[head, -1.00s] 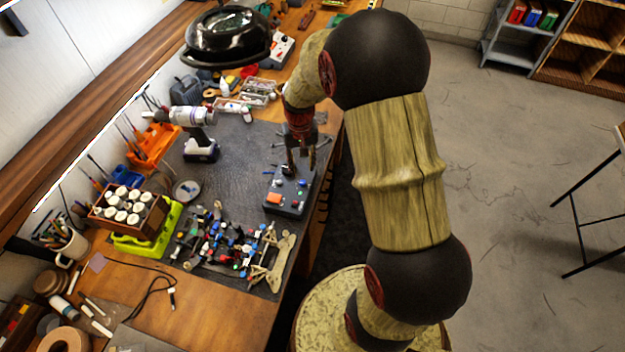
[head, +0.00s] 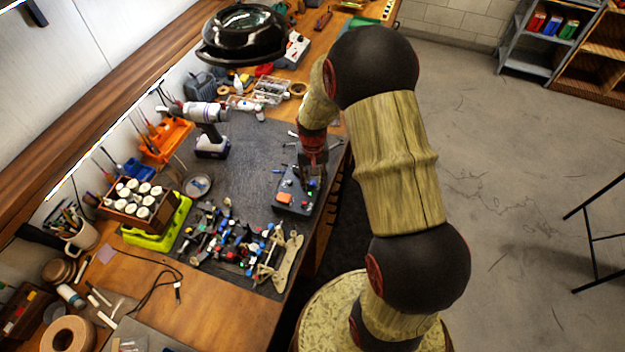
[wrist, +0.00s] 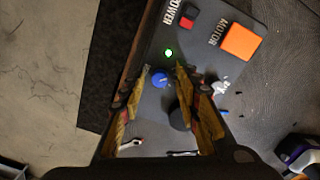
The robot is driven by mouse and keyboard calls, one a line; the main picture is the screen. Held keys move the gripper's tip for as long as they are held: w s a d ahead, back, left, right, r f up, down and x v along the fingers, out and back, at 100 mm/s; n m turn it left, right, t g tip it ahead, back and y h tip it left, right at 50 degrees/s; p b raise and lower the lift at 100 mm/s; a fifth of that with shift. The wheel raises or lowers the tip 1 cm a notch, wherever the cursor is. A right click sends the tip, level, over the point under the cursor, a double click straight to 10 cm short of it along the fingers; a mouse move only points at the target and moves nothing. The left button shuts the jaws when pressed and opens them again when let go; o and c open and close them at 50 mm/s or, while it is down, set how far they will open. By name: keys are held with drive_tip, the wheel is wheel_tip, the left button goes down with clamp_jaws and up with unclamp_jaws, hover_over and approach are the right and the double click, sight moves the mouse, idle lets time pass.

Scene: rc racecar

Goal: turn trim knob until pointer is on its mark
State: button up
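The dark control box (head: 291,207) lies on the work mat near the bench's right edge. In the wrist view its face (wrist: 206,60) shows a blue knob (wrist: 159,80), a larger dark knob (wrist: 179,119), a lit green lamp (wrist: 168,53), a red switch (wrist: 188,16) and an orange button (wrist: 240,42). No trim label, pointer or mark is legible. My gripper (wrist: 163,68) is over the box, its fingers apart on either side of the blue knob in the picture; contact is unclear. In the head view my gripper (head: 312,180) hides part of the box.
A power drill (head: 208,125) and a magnifier lamp (head: 243,35) stand farther back. A small pale part (wrist: 220,88) shows beside the fingers. Bare mat lies between drill and box.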

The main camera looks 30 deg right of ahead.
drive_tip(key=shift+c, duration=1.2)
clamp_jaws()
drive_tip(key=shift+n, duration=0.8)
drive_tip(key=shift+o, duration=1.7)
unclamp_jaws()
